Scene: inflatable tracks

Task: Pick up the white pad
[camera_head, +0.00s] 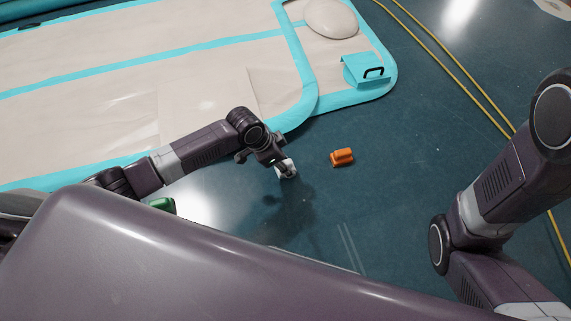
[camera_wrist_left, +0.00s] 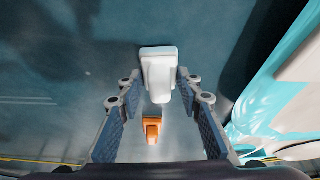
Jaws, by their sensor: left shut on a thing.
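The white pad (camera_head: 288,170) is at the tip of my left gripper (camera_head: 278,161) in the head view, over the dark teal floor. In the left wrist view the white pad (camera_wrist_left: 158,70) lies between the two fingertips of my left gripper (camera_wrist_left: 160,88), which is shut on it. A shadow lies on the floor below the arm; the exact height of the pad is hard to tell. My right arm shows at the right of the head view, but its gripper is out of the picture.
An orange block (camera_head: 342,157) lies on the floor just right of the left gripper. A green thing (camera_head: 163,204) is partly hidden by my body. A cream and turquoise inflatable track (camera_head: 120,95) fills the upper left. Yellow cables (camera_head: 445,60) run along the right.

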